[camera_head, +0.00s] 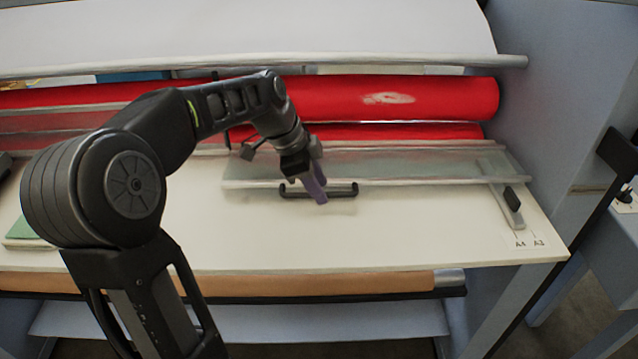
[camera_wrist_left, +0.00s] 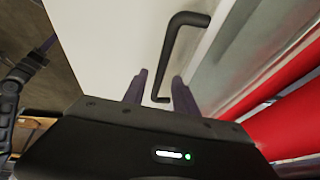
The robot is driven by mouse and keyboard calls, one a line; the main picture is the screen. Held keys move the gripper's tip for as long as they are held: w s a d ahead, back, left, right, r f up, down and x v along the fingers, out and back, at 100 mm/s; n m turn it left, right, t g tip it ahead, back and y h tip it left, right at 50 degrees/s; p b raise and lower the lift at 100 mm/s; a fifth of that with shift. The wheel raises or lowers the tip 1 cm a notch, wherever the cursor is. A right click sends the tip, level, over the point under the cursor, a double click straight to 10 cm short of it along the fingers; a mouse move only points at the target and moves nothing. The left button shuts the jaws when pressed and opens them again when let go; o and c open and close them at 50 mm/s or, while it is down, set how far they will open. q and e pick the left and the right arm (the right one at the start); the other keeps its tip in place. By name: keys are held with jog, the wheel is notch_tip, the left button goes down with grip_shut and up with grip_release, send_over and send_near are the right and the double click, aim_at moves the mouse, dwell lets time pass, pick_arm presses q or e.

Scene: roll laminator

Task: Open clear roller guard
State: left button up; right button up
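The clear roller guard (camera_head: 400,168) is a see-through flat panel lying low in front of the red rollers, with a pale front rail. Its black bar handle (camera_head: 345,190) is on the front edge. My left gripper (camera_head: 319,196) is at the middle of this handle, its purple fingers pointing down and hiding part of it. In the left wrist view, the fingers (camera_wrist_left: 160,88) stand apart, with the handle (camera_wrist_left: 172,50) running between or just beyond them. I cannot tell whether they touch it. What seems to be my right gripper (camera_wrist_left: 32,55) shows small at the left edge there.
Red rollers (camera_head: 400,98) run behind the guard, under a white sheet (camera_head: 250,30). The cream table (camera_head: 400,235) is clear in front. A slider piece (camera_head: 508,205) sits at the right, near a grey side wall (camera_head: 570,90). A green item (camera_head: 22,232) lies at the left.

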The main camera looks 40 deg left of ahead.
pick_arm(q)
jog(key=shift+w+f, duration=0.1)
jog(key=shift+f, duration=0.2)
grip_shut()
jog(key=shift+r, duration=0.1)
dwell(1.2)
